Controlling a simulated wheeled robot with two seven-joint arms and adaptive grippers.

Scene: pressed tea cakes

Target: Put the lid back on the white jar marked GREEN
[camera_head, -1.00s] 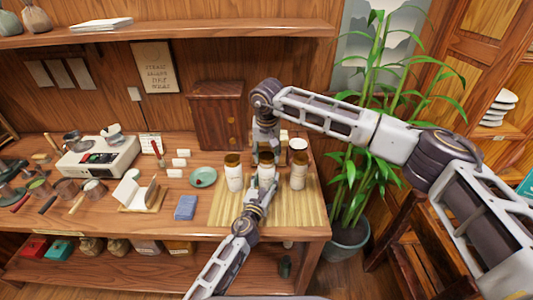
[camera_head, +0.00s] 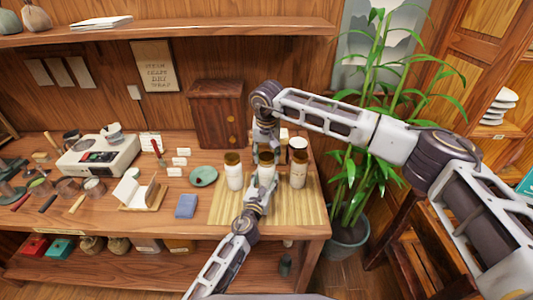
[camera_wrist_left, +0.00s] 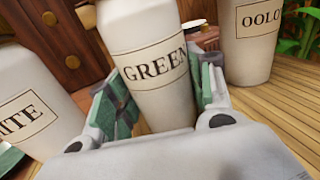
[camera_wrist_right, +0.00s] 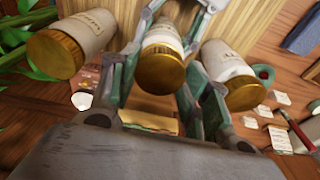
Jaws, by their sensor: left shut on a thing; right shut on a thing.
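The white jar marked GREEN stands upright in the middle of a row of three on the bamboo mat (camera_head: 228,213). In the left wrist view its label faces me on the jar (camera_wrist_left: 155,70). My left gripper (camera_head: 264,186) is shut around its body from the front. My right gripper (camera_head: 266,150) comes down from above and behind and is shut on the gold-brown lid (camera_wrist_right: 162,72). The lid is at the jar's mouth, lined up with it. Whether it is fully seated cannot be told.
A jar whose label ends in ITE (camera_wrist_left: 30,105) stands close on the left, an OOLO-labelled jar (camera_wrist_left: 250,42) on the right. Both have lids. A green dish (camera_head: 204,176) and a blue block (camera_head: 186,206) lie left of the mat. A wooden cabinet (camera_head: 217,112) stands behind.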

